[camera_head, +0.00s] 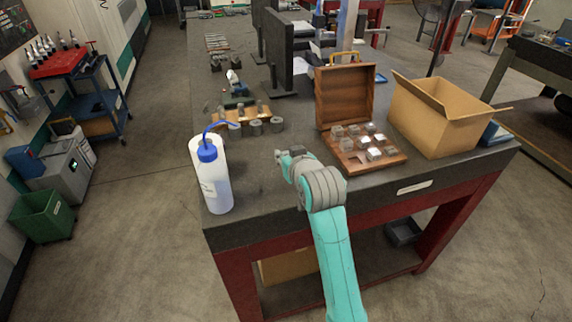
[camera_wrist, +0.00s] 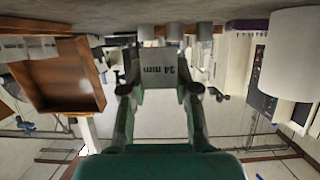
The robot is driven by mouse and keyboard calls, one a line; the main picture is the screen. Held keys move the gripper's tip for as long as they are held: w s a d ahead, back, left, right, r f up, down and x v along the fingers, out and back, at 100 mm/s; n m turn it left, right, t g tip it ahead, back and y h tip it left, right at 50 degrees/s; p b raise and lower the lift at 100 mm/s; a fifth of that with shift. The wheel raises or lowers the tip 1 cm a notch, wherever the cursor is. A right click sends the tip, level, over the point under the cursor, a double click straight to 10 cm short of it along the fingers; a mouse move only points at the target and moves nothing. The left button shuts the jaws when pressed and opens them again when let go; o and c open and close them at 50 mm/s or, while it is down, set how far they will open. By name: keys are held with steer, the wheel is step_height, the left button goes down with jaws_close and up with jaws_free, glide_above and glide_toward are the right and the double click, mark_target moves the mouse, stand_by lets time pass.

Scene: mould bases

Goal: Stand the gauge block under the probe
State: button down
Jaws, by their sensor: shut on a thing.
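My gripper (camera_wrist: 160,84) is shut on a grey gauge block (camera_wrist: 160,66) in the wrist view. The block sits between the two fingers, with "24 mm" on its face, upside down there. In the head view my gripper (camera_head: 281,157) is low over the front middle of the dark bench, and the block is too small to make out surely. The open wooden case (camera_head: 338,128) with several metal blocks (camera_head: 372,153) stands right of my gripper. I cannot surely identify the probe; a dark upright plate (camera_head: 289,45) stands farther back on the bench.
A white wash bottle (camera_head: 214,188) with a blue top stands left of my gripper. A wooden rack (camera_head: 232,117) with metal cylinders lies behind it. A cardboard box (camera_head: 450,128) stands at the right. A small blue device (camera_head: 238,88) sits farther back.

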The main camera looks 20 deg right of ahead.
steer(key=shift+f, duration=2)
steer(key=shift+f, duration=0.15)
steer(key=c, duration=0.9)
jaws_free()
steer(key=shift+o, duration=0.2)
steer(key=shift+r, duration=0.2)
steer(key=v, duration=1.2)
